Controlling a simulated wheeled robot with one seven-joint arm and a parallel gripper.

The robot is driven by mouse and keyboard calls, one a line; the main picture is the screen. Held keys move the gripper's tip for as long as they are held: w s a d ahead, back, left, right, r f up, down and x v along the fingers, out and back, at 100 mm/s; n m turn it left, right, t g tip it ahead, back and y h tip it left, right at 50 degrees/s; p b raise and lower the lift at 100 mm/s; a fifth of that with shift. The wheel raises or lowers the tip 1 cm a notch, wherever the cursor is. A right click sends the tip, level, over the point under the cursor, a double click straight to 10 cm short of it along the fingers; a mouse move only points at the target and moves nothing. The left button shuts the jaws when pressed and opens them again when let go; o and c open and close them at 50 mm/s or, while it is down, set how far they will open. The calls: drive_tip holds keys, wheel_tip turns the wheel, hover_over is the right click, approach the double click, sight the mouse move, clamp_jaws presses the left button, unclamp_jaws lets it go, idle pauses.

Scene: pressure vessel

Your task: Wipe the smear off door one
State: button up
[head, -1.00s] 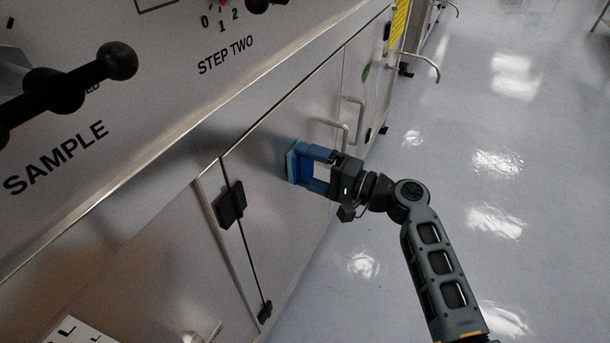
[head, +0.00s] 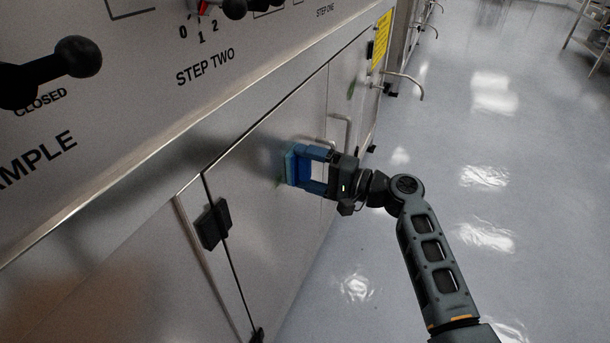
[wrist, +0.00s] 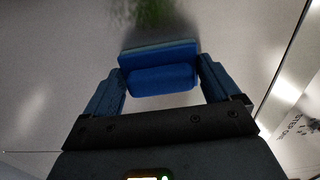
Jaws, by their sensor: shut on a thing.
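My gripper (head: 308,170) is shut on a blue sponge (head: 298,168) with a paler face turned to the steel cabinet door (head: 258,150). The sponge (wrist: 160,75) also shows between the fingers in the wrist view. It is at or very near the door; I cannot tell whether it touches. A green smear (wrist: 152,12) lies on the door just beyond the sponge in the wrist view. A faint green trace (head: 280,183) shows beside the sponge's left edge in the head view. Another green spot (head: 350,89) is on a door farther along. No door number is readable.
A bar handle (head: 347,132) stands out from the door right of my gripper. A black hinge (head: 213,223) is at the near edge. A control panel with black knobs (head: 75,56) overhangs above.

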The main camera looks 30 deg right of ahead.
sight(280, 178)
drive_tip(key=shift+w+d+b, duration=0.6)
drive_tip(key=shift+w+d, duration=0.15)
drive_tip(key=shift+d, duration=0.35)
drive_tip(key=shift+s+a+p, duration=0.45)
drive_tip(key=shift+s+a, duration=0.3)
drive_tip(key=shift+a, duration=0.35)
drive_tip(key=shift+s+a+p, duration=0.4)
drive_tip(key=shift+s+a, duration=0.35)
drive_tip(key=shift+a, duration=0.3)
drive_tip(key=shift+s+a+p, duration=0.45)
drive_tip(key=shift+s+a, duration=0.3)
drive_tip(key=shift+a, duration=0.35)
drive_tip(key=shift+s+a+p, duration=0.45)
drive_tip(key=shift+s+a, duration=0.85)
drive_tip(key=shift+a, duration=0.3)
drive_tip(key=shift+s+d, duration=0.1)
drive_tip(key=shift+v, duration=2.9)
